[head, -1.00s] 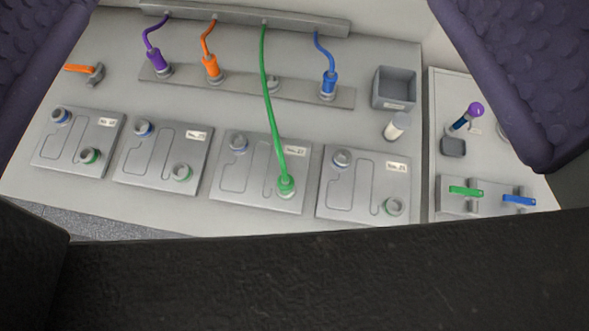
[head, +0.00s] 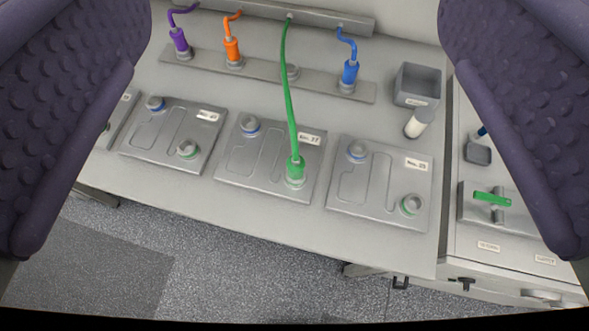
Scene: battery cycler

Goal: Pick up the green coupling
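The green coupling (head: 295,169) stands on the green-ringed port at the front right of the plate labelled with a number ending in 27 (head: 238,186). A green hose (head: 287,90) runs from it up to the rail at the back. My gripper (head: 290,240) shows as two dark purple padded fingers at the left and right edges of the picture. They are wide apart with nothing between them at their tips. The coupling is seen between the fingers but farther off, and neither finger touches it.
Purple (head: 179,41), orange (head: 232,50) and blue (head: 350,73) couplings stand on a holder strip (head: 320,87) behind. A grey bin (head: 417,84) and white cylinder (head: 418,123) are at right. A side cabinet carries a green handle (head: 492,199). Grey floor lies in front.

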